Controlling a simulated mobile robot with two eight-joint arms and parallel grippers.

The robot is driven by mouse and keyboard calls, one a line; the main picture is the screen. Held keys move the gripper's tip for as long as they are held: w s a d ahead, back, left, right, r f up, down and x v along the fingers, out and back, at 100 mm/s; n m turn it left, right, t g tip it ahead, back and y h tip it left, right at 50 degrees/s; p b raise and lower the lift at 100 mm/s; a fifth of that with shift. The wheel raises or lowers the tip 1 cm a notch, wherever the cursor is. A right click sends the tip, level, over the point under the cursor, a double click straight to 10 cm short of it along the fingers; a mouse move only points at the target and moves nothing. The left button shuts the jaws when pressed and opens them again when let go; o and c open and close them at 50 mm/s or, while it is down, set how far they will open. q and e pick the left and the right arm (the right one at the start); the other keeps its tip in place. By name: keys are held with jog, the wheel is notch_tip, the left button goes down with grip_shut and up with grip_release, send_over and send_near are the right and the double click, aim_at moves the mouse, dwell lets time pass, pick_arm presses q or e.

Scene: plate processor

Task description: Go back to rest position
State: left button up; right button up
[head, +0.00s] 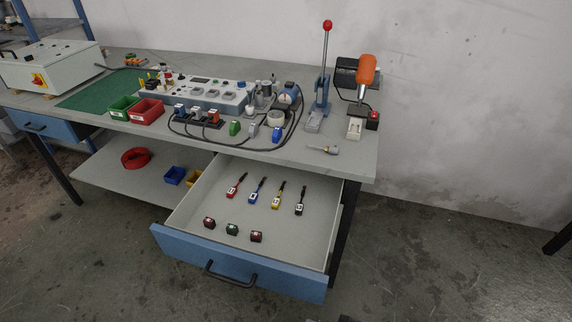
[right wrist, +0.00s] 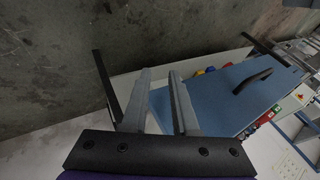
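My right gripper (right wrist: 160,72) shows in the right wrist view. Its two grey fingers stand apart with an empty gap between them, and nothing is held. Behind the fingers are a blue panel (right wrist: 215,95) with a dark handle and the floor. Neither of my grippers can be made out in the head view. My left gripper is not seen in either view.
The workbench (head: 318,170) carries a long grey device, red and green bins and a lever press (head: 323,85). Its drawer (head: 215,260) is pulled out, with several coloured tools and small blocks inside. Open floor (head: 440,260) lies to the right.

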jog(key=s+d+n+h, duration=0.3)
jog(key=s+d+h, duration=0.15)
jog(key=d, duration=0.55)
pick_arm(q)
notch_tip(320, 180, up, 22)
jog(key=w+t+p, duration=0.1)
jog(key=p, duration=1.8)
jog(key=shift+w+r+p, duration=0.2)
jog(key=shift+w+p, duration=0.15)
pick_arm(e)
notch_tip(320, 180, up, 23)
jog(key=w, duration=0.2)
jog(key=shift+w+d, duration=0.15)
jog(key=shift+w, duration=0.05)
